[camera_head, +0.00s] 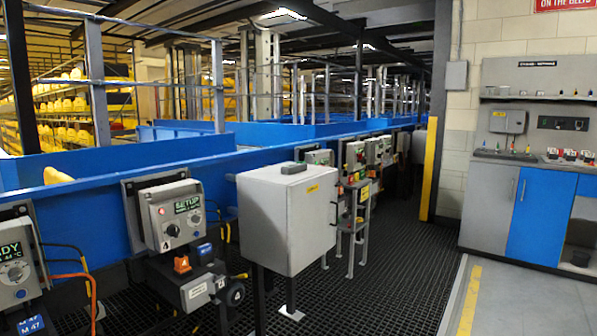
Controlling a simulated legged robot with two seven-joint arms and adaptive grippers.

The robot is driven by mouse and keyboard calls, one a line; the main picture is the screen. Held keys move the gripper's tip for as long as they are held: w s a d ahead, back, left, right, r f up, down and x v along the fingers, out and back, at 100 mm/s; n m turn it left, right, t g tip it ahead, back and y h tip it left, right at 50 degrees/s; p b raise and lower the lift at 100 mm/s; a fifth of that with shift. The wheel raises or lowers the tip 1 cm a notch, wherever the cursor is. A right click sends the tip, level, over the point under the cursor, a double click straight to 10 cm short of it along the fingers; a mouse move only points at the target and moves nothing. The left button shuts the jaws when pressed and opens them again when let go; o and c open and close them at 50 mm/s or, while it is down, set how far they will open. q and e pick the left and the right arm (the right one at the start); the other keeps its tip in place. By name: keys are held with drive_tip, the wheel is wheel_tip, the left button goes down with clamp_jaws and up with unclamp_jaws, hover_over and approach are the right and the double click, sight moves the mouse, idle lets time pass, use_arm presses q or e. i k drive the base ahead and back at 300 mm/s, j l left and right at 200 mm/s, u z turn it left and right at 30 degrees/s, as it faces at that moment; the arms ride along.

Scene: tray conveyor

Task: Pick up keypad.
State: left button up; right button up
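A small dark grey block (293,168) lies flat on top of a grey cabinet (300,225) near the middle of the view. It may be the keypad, but no keys can be made out at this size. Nothing touches it except the cabinet top under it. Neither of my grippers is in view.
The cabinet stands on dark legs over black grated floor (400,270). Control boxes with dials (172,213) line the blue conveyor side (100,195) at left. A blue and grey workbench (535,215) stands at right. A yellow post (429,170) rises behind. Floor right of the cabinet is clear.

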sight(287, 170)
drive_tip(key=i+j, duration=0.2)
drive_tip(key=i, duration=0.25)
drive_tip(key=i+j+z, duration=0.1)
drive_tip(key=i, duration=0.35)
drive_tip(key=i+j+z, duration=0.1)
drive_tip(key=i+j, duration=0.5)
drive_tip(key=i, duration=0.25)
